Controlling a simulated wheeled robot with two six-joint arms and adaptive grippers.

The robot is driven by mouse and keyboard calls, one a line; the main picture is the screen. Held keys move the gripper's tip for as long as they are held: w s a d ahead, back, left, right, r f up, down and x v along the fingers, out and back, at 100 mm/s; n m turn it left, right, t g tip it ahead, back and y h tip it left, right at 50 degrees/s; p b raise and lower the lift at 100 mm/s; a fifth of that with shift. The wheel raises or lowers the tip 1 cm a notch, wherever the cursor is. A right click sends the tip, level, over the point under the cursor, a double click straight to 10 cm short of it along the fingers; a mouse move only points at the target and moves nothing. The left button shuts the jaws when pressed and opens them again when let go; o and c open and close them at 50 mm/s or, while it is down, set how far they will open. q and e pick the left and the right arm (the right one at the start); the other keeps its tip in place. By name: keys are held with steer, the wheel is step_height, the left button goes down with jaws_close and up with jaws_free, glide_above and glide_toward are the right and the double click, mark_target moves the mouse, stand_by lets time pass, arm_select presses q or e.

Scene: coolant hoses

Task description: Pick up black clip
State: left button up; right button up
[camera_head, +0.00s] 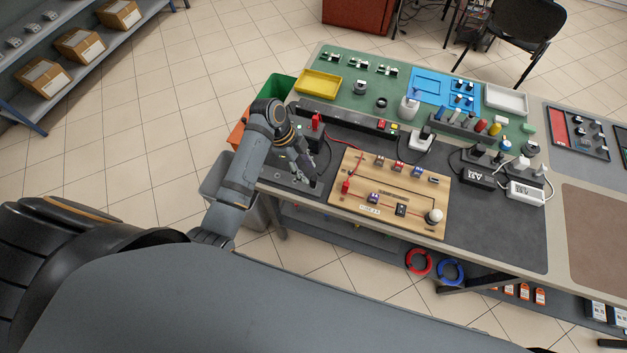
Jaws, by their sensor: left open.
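My left gripper (308,174) reaches down from the left over the dark mat, just left of the wooden board (404,226). It is open. A small dark piece (313,183) shows at its fingertips and may be the black clip; the gripper partly hides it, and I cannot tell whether they touch. A black cable curves down toward this spot from beside the red block at the back of the mat. A red clip (346,187) with a red wire stands at the board's left side. My right gripper is not in view.
The board carries several small switches and a white knob (433,216). A dark strip (345,118) runs behind it. Black and white power adapters (525,190) lie to the right. A yellow tray (318,83) and a blue tray (430,87) are at the back. The dark mat's front right is clear.

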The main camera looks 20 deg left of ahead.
mark_target(312, 178)
arm_select(q)
steer(key=x, duration=0.2)
steer(key=d+p+x, duration=0.1)
steer(key=x, duration=0.2)
steer(key=shift+s+r+p, duration=0.15)
steer(key=shift+s+p, duration=0.05)
steer(key=shift+p, duration=0.1)
steer(key=shift+a, duration=0.1)
jaws_close()
